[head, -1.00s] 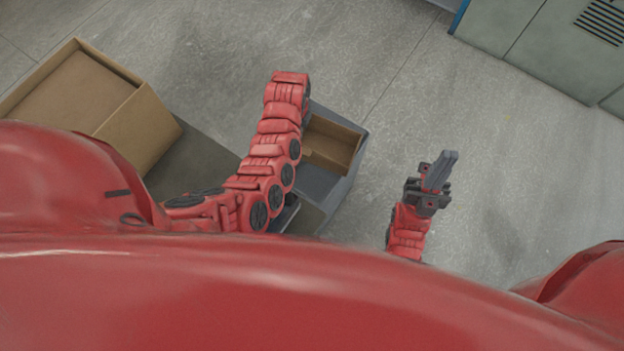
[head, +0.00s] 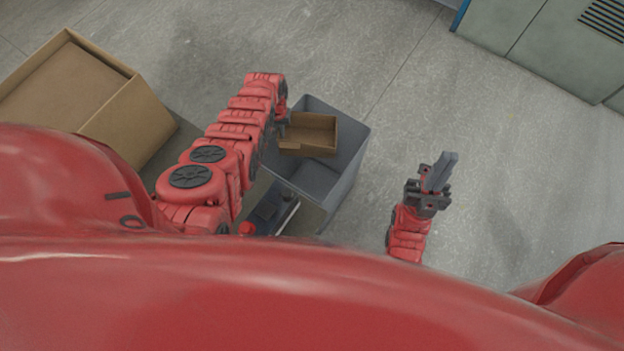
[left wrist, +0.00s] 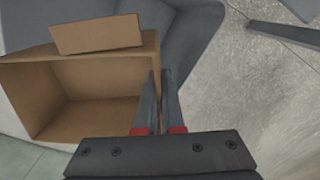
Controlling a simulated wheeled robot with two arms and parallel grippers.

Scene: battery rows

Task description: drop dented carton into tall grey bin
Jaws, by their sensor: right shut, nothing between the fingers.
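The dented carton (head: 316,133) is a small open brown box with a bent flap. In the head view it overlaps the mouth of the tall grey bin (head: 350,165); I see it at or above rim level, over the bin's far part. My left gripper (head: 285,122) is at the carton's left side. In the left wrist view its fingers (left wrist: 160,95) stand close together, one on each side of a wall of the carton (left wrist: 95,75), pinching it. My right gripper (head: 440,172) is shut and empty, to the right of the bin.
A large brown cardboard box (head: 125,120) stands at the left. A dark object with a red part (head: 268,212) lies by the bin's near side, partly hidden. Grey cabinets (head: 555,45) stand at the back right. The concrete floor between is clear.

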